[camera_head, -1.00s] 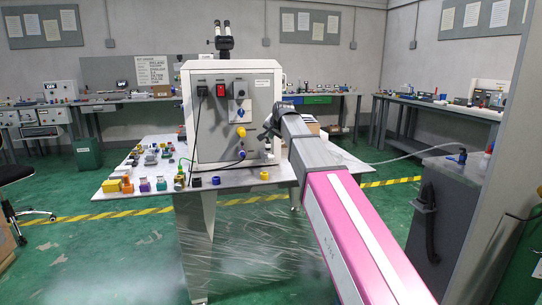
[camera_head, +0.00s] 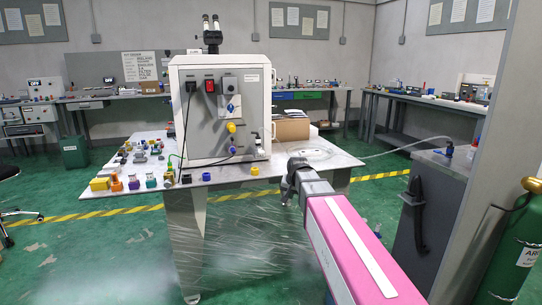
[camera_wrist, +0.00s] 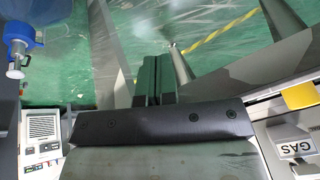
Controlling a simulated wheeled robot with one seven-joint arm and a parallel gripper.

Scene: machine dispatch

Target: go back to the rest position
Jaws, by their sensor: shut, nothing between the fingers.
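My gripper (camera_head: 288,190) shows at the end of my pink and grey arm in the head view, low in front of the right part of the white table (camera_head: 345,160). In the wrist view the two dark fingers of my gripper (camera_wrist: 153,62) lie side by side, shut, with nothing between them. Past the fingers I see green floor and a piece of yellow-black floor tape (camera_wrist: 215,32). The fingertips themselves are hard to make out in the head view.
A grey control box (camera_head: 222,115) with switches stands on the table, with small coloured parts (camera_head: 115,183) to its left. A cardboard box (camera_head: 292,129) sits behind it. A grey cabinet (camera_head: 432,205) and a green gas cylinder (camera_head: 512,245) stand at right. Open floor lies at left.

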